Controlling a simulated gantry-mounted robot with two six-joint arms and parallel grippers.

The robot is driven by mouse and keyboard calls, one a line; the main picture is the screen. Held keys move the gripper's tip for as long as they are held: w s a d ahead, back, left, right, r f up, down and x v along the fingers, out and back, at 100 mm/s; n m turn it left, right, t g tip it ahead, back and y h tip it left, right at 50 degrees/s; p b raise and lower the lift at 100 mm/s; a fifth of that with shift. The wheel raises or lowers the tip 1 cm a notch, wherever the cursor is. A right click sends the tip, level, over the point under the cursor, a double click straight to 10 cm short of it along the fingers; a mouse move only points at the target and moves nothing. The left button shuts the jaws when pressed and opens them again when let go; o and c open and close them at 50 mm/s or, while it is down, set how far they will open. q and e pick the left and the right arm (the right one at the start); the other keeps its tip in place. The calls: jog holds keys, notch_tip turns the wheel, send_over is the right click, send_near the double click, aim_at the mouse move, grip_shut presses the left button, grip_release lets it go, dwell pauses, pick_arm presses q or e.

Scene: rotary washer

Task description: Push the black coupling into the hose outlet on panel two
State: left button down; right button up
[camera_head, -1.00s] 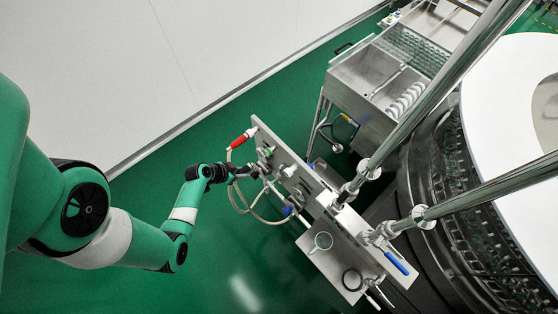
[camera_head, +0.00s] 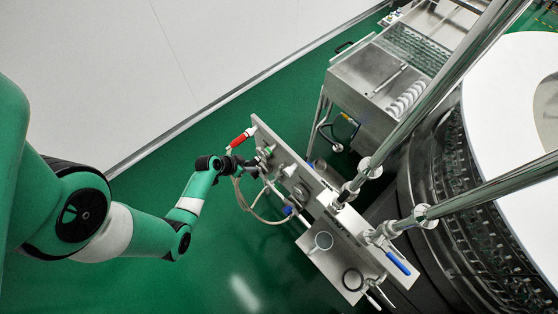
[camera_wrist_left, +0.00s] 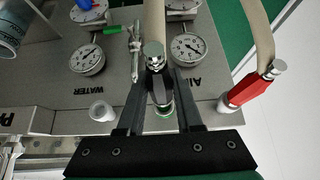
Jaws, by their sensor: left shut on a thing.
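My left gripper (camera_head: 247,165) is at the upper end of the steel panel (camera_head: 318,204). In the left wrist view its two black fingers (camera_wrist_left: 160,84) are shut on the black coupling (camera_wrist_left: 158,96), which has a shiny metal end and a beige hose (camera_wrist_left: 154,22) running from it. A green-rimmed round fitting (camera_wrist_left: 165,109), perhaps the hose outlet, shows just behind the coupling, mostly hidden by it and the fingers. I cannot tell whether the coupling touches it. No number for panel two is readable. My right gripper is not in view.
Two gauges (camera_wrist_left: 87,60) (camera_wrist_left: 188,49) and a white round fitting (camera_wrist_left: 101,111) are on the panel. A red-handled nozzle (camera_wrist_left: 249,92) with a beige hose is close on the right. Thick steel pipes (camera_head: 440,85) cross at right.

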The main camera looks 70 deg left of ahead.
aim_at(254, 161)
pick_arm(q)
jog(key=shift+w+a, duration=0.2)
jog(key=shift+w, duration=0.3)
jog(key=shift+w+a, duration=0.15)
jog(key=shift+w, duration=0.3)
jog(key=shift+b, duration=0.3)
jog(key=shift+w+a, duration=0.3)
jog(key=shift+w, duration=0.35)
dwell(0.9)
jog(key=c, duration=0.5)
grip_release()
